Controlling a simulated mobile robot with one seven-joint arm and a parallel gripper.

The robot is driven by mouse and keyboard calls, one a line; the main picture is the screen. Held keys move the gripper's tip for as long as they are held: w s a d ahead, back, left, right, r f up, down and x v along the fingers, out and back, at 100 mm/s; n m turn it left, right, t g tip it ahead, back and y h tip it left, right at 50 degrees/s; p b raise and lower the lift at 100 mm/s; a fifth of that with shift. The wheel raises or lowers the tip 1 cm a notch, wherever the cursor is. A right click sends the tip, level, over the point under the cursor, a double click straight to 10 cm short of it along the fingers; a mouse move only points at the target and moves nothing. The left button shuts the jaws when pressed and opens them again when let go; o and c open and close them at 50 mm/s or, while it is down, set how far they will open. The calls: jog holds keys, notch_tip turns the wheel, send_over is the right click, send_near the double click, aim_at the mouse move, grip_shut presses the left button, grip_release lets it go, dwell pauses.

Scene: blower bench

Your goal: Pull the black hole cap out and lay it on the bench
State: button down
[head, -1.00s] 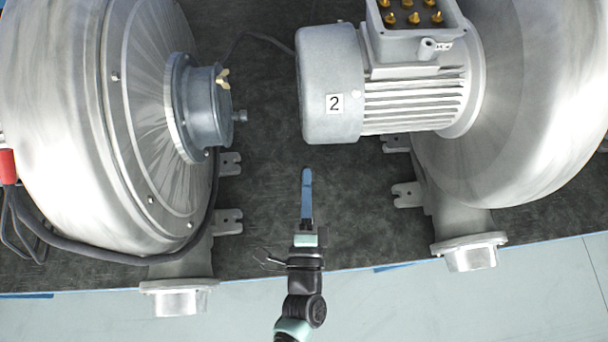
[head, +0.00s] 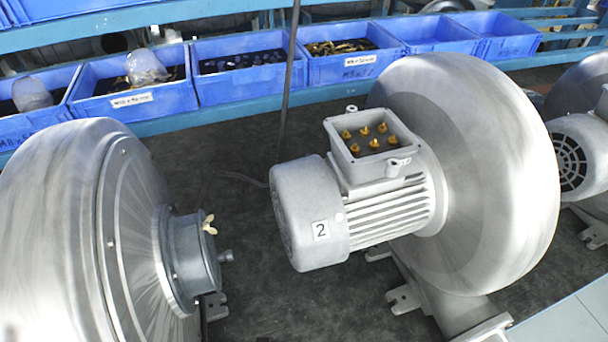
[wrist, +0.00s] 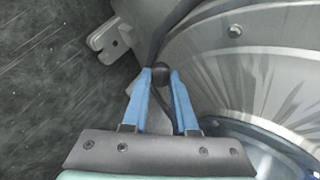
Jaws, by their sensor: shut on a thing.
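My gripper (wrist: 161,85) shows only in the wrist view, with its two blue fingers closing in at the tips. A small dark round piece, which looks like the black hole cap (wrist: 161,72), sits between the fingertips, and they are shut on it. A pale grey part and a dark cable lie right behind it, so I cannot tell whether the cap is still seated in a hole or free. The dark bench (wrist: 45,120) shows at the left of the wrist view and between the blowers in the head view (head: 245,300).
A blower casing (wrist: 270,85) fills the wrist view's right, with a slotted foot (wrist: 108,42) above the fingers. The head view shows a left blower (head: 70,230), a motor marked 2 (head: 300,215) on another blower, and blue bins (head: 240,75) behind.

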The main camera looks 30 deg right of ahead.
jog(key=s+d+f+n+g+h, duration=0.35)
jog(key=s+d, duration=0.25)
jog(key=d, duration=0.4)
jog(key=s+d+f+n+g+h, duration=0.2)
jog(key=s+d+f+g+h, duration=0.15)
jog(key=s+d, duration=0.45)
jog(key=shift+h, duration=0.3)
jog(key=f+b, duration=0.2)
jog(key=w+d+f+b, duration=0.1)
jog(key=f+b, duration=0.1)
jog(key=w+d+f+b, duration=0.1)
jog(key=f+b, duration=0.1)
jog(key=b, duration=0.1)
jog(key=c, duration=0.6)
grip_release()
jog(key=shift+r, duration=0.15)
notch_tip(320, 180, up, 13)
jog(key=shift+f+p, duration=0.1)
jog(key=shift+p, duration=0.25)
